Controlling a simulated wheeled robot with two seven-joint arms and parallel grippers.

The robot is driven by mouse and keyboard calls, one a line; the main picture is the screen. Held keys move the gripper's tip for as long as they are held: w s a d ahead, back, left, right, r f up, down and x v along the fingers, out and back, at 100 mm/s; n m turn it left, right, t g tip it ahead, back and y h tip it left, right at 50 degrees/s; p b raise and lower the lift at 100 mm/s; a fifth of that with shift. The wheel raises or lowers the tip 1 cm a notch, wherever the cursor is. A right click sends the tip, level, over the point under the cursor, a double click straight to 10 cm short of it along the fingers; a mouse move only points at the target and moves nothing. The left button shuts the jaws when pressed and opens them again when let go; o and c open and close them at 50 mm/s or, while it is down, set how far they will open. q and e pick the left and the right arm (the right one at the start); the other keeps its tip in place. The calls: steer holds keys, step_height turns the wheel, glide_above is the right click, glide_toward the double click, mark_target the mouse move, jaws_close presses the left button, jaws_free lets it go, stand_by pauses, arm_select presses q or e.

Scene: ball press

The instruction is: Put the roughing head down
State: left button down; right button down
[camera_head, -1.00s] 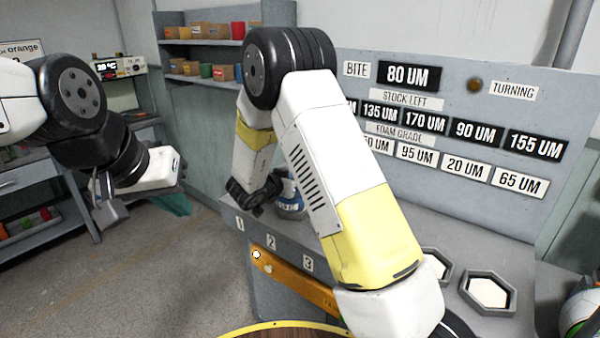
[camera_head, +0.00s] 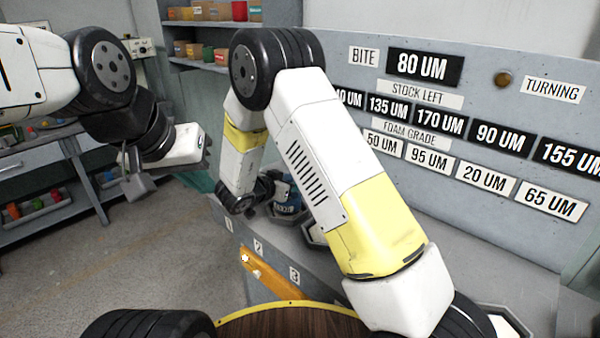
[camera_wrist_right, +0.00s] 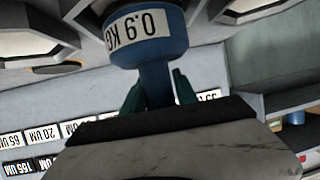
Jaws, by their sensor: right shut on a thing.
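The roughing head (camera_head: 287,197) is a blue piece at the far left end of the grey bench, half hidden by my right wrist. In the right wrist view the roughing head (camera_wrist_right: 150,58) carries a white "0.9 KG" label. My right gripper (camera_wrist_right: 160,88) is shut on its narrow blue neck with green fingers. Its wide end is close to the hexagonal holders; I cannot tell whether it touches one. My left gripper (camera_head: 125,185) hangs at the left, apart from the bench; whether its jaws are open is unclear.
Bench places are numbered 1, 2, 3. A hexagonal holder (camera_head: 316,234) is beside the head, and another (camera_head: 506,322) is at lower right. The grey sign board (camera_head: 480,95) rises behind the bench. A round wooden top (camera_head: 290,325) lies in front.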

steer(key=shift+a, duration=0.15)
steer(key=shift+f, duration=0.15)
steer(key=c, duration=0.9)
jaws_free()
steer(key=shift+f, duration=0.1)
steer(key=shift+c, duration=0.2)
steer(key=shift+r, duration=0.2)
